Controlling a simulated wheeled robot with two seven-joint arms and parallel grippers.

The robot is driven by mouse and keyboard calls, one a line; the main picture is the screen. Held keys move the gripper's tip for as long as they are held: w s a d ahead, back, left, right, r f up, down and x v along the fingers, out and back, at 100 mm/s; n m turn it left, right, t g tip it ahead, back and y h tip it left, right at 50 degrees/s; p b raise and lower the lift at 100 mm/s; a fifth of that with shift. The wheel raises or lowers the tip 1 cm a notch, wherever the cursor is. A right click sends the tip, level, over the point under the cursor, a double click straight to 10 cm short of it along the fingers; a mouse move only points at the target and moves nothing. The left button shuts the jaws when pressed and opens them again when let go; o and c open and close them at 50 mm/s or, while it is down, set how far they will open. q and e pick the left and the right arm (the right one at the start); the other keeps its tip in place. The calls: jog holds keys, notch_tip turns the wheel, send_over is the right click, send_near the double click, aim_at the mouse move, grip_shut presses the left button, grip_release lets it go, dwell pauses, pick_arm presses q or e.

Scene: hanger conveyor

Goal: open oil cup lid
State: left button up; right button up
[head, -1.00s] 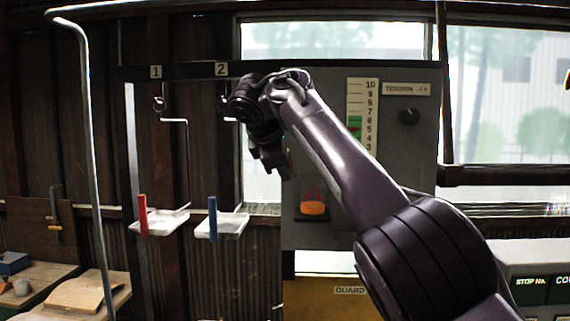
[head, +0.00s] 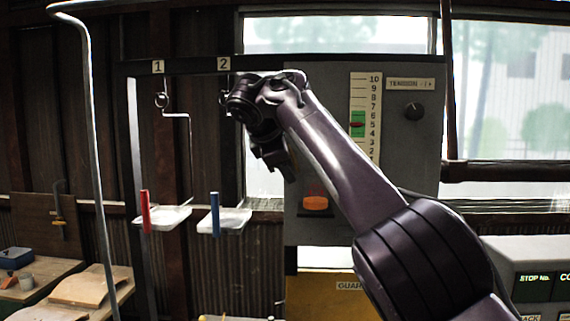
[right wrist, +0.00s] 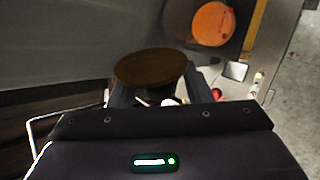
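In the right wrist view a brown, round, lid-like disc (right wrist: 150,67) lies at the tips of my right gripper (right wrist: 158,80). I take it to be the oil cup lid; its underside and any cup below are hidden. The two fingers stand apart. The left fingertip is hidden by the disc and the right one is at its right edge; I cannot tell whether they clamp it. In the head view my right gripper (head: 280,163) points downward in front of the grey panel's left edge, above an orange round part (head: 316,203). No oil cup is clear there. My left gripper is not in view.
The grey panel (head: 400,165) carries a scale and a black knob (head: 414,111). A bent metal rod (head: 93,130) stands further left.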

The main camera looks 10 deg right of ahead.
jog(key=shift+r, duration=0.1)
jog(key=b+v, duration=0.1)
jog(key=v, duration=0.6)
jog(key=shift+s+a+r, duration=0.2)
jog(key=shift+s, duration=0.1)
